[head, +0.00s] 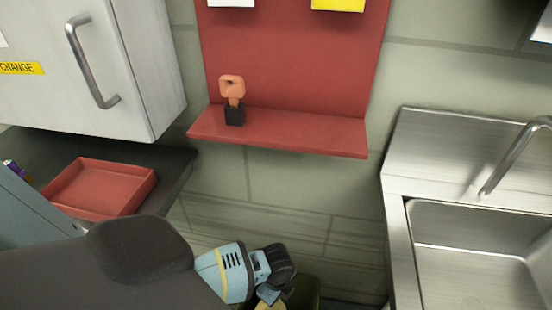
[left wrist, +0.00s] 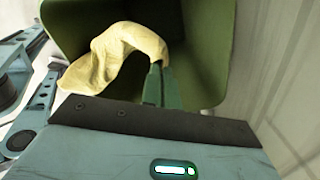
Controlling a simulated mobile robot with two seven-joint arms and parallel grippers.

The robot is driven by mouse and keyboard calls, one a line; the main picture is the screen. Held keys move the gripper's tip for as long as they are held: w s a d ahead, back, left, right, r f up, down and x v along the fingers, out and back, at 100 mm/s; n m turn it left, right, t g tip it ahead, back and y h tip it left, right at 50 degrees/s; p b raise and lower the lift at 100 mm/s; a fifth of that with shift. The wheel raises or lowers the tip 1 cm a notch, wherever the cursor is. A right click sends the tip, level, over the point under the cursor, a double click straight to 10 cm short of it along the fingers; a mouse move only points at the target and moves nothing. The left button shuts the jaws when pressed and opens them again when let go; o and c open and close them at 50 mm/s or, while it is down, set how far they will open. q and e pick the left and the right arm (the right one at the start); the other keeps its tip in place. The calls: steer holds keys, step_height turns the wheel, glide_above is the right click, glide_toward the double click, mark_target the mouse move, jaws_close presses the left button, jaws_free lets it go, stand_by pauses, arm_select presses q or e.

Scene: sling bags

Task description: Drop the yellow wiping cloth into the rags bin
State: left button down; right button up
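The yellow wiping cloth (left wrist: 115,50) is soft and bent over. It hangs at the fingertips of my left gripper (left wrist: 156,70), which is shut on it. In the left wrist view the cloth is in front of the open mouth of a green bin (left wrist: 215,50), with part of it reaching past the bin's left edge. In the head view my left gripper (head: 275,290) is at the bottom edge, pointing down, with a bit of the cloth (head: 268,305) below it. The bin (head: 307,292) shows there only as a dark green strip. No label is visible on the bin. My right gripper is not in view.
A red shelf (head: 300,133) on the wall holds an orange-handled item in a black holder (head: 235,114). A red tray (head: 100,188) lies on the dark counter at left, under a white cabinet (head: 130,60). A steel sink (head: 470,240) is at right.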

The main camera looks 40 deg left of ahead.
arm_select(q)
step_height(320, 180, down, 5)
steer(key=b, duration=0.4)
steer(key=shift+r, duration=0.15)
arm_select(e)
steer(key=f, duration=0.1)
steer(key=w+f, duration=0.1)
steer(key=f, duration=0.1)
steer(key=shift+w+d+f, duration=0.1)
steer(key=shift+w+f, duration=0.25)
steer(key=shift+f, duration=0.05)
arm_select(q)
steer(key=c, duration=2.1)
jaws_free()
steer(key=o, duration=0.5)
steer(key=shift+o, duration=0.7)
steer(key=o, duration=0.5)
steer(key=shift+c, duration=0.2)
steer(key=o, duration=0.6)
steer(key=shift+o, duration=0.6)
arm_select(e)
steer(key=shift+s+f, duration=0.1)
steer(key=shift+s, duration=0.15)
